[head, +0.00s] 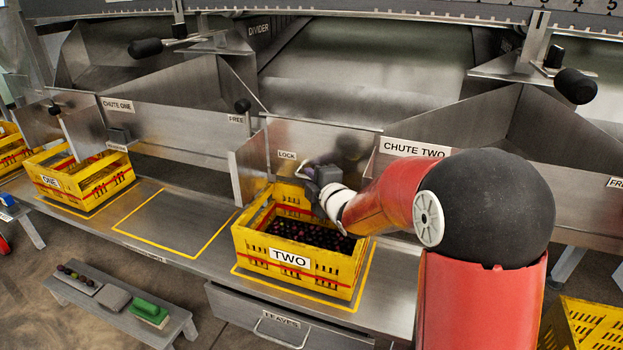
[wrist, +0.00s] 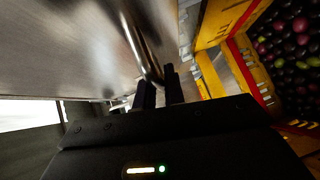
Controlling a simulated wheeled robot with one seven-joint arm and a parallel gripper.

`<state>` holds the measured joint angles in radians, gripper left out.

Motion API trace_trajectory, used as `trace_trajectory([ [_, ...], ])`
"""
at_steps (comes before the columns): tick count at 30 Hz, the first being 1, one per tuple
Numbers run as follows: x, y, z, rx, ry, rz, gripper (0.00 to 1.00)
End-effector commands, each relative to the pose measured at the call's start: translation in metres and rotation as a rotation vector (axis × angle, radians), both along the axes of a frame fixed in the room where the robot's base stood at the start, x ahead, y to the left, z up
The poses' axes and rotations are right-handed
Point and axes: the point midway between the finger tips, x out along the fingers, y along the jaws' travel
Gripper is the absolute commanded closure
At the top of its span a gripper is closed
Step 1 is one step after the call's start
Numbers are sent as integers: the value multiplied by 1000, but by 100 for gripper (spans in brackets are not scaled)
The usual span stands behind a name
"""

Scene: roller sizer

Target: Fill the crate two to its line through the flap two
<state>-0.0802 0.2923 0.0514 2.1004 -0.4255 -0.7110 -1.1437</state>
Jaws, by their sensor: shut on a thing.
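Crate two (head: 249,244), yellow and labelled TWO, stands on the metal bench below chute two (head: 415,149). Dark olives with a few green ones lie in it, also in the wrist view (wrist: 292,45). A red line runs along its walls and shows inside above the fruit at the left. Flap two (head: 318,138) is a grey metal plate behind the crate, marked LOCK. My gripper (wrist: 160,92) is shut on a shiny bent metal handle (wrist: 143,45) at the plate. In the head view my wrist hides the grip and the crate's back right corner.
Crate one (head: 60,184) stands on the left, below chute one. A yellow-outlined bench space (head: 175,222) between the crates is empty. A leaves drawer (head: 275,325) is below crate two. A low shelf (head: 120,305) with small items stands at the front left.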

Motion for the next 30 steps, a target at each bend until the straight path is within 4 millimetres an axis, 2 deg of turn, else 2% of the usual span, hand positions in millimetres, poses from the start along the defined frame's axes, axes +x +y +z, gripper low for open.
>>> trace_trajectory([
  [4, -4, 2, 5, 11, 25, 2, 100],
  [12, -29, 12, 21, 87, 216, 1, 100],
  [15, -38, 15, 17, 92, 228, 0, 100],
  [26, -41, 17, 21, 92, 228, 0, 100],
  [27, -41, 17, 21, 92, 228, 0, 85],
  [30, -41, 17, 22, 92, 227, 0, 72],
])
